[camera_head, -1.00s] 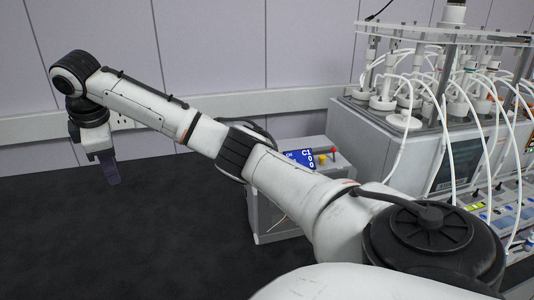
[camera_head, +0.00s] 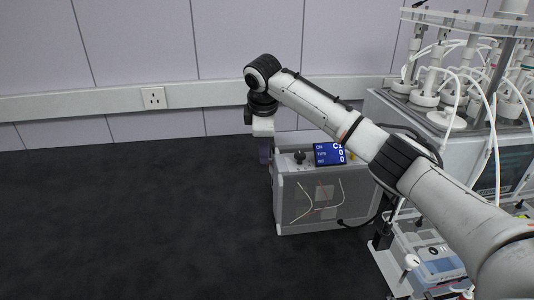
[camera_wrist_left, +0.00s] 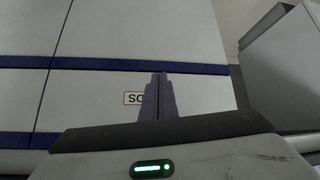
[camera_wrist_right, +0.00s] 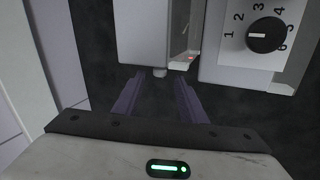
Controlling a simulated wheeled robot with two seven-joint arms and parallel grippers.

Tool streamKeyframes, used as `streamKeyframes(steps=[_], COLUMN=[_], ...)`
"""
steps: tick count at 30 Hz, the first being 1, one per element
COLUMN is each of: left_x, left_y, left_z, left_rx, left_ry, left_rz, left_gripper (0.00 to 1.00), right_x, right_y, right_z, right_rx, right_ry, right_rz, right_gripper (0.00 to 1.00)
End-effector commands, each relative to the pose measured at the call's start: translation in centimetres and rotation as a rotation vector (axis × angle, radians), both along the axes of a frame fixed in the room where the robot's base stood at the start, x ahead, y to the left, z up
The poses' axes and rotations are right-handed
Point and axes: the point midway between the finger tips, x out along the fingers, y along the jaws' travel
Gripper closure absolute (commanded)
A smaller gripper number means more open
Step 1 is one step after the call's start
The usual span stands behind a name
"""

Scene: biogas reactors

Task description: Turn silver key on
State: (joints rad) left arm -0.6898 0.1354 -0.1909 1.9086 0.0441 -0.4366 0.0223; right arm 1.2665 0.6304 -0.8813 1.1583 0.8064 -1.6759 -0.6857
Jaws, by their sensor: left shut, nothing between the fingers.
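I cannot make out a silver key in any view. A grey box with a blue display (camera_head: 329,154) and a black knob (camera_head: 299,157) stands on the dark floor in the head view. My right gripper (camera_head: 265,152) points down at the box's left edge, and I cannot tell if it touches. In the right wrist view my right gripper (camera_wrist_right: 158,90) is open and empty. A black dial (camera_wrist_right: 265,35) with numbers is at the upper right there. My left gripper (camera_wrist_left: 158,82) is shut and empty in the left wrist view, over white panels with blue stripes.
The reactor unit (camera_head: 500,150) with white tubes stands at the right. My right arm covers part of the box's right side. A blue-and-white device (camera_head: 438,262) is at the lower right. A wall socket (camera_head: 153,97) is at the back. The dark floor at left is clear.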

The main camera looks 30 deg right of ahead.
Motion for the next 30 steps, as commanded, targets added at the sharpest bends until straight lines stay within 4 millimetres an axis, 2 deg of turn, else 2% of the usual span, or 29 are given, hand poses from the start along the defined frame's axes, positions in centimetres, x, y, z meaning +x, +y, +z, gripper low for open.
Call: streamKeyframes(steps=[3, 7, 18, 25, 30], left_x=[0.0, 0.0, 0.0, 0.3, 0.4], left_y=[0.0, 0.0, 0.0, 0.0, 0.0], left_z=[0.2, 0.3, 0.3, 0.4, 0.5], left_rx=[0.0, 0.0, 0.001, 0.0, 0.0], left_ry=[0.001, 0.001, 0.0, -0.005, -0.008], left_rz=[0.0, 0.0, 0.001, 0.0, 0.001], left_gripper=[1.0, 1.0, 1.0, 1.0, 1.0], right_x=[0.5, 1.0, 1.2, 1.2, 1.1], right_y=[-0.4, -0.7, -0.8, -0.8, -0.8], right_z=[-1.7, -2.9, -3.5, -3.5, -3.6], right_rx=[0.0, 0.0, -0.001, 0.0, -0.01], right_ry=[0.003, 0.0, -0.001, 0.0, -0.016], right_rz=[-0.001, 0.001, 0.001, 0.001, 0.002], right_gripper=[0.62, 0.62, 0.62, 1.0, 1.0])
